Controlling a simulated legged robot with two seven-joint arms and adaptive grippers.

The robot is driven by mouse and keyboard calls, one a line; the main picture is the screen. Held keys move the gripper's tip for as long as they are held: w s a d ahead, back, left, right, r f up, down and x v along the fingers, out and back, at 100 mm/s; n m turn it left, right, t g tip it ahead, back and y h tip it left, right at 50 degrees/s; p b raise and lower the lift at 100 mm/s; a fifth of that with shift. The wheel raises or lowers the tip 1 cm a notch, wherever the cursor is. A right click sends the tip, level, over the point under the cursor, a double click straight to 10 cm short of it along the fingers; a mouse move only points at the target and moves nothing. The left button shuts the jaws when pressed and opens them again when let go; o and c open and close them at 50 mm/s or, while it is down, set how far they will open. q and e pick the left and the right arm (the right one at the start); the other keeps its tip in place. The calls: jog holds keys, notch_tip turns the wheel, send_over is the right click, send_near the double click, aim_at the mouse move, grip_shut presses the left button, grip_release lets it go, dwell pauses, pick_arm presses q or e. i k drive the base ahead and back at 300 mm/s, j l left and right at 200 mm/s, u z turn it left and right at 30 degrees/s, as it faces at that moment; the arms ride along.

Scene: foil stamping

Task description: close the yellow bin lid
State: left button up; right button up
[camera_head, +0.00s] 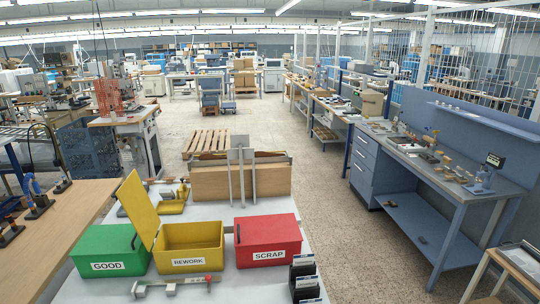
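The yellow bin (190,247), labelled REWORK, stands on the light grey table between the green and red bins. Its yellow lid (139,208) is open. The lid stands up from the bin's left side and leans to the left, partly behind the green bin. The bin's inside shows and looks empty. Neither of my grippers is in view.
The green bin (108,249), labelled GOOD, and the red bin (268,240), labelled SCRAP, are shut on either side. Black holders (303,278) stand front right. A wooden box (208,186) stands behind.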

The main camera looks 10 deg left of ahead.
aim_at(133, 197)
jog(key=k+j, duration=0.1)
jog(key=j, duration=1.25)
jog(key=k+u, duration=0.05)
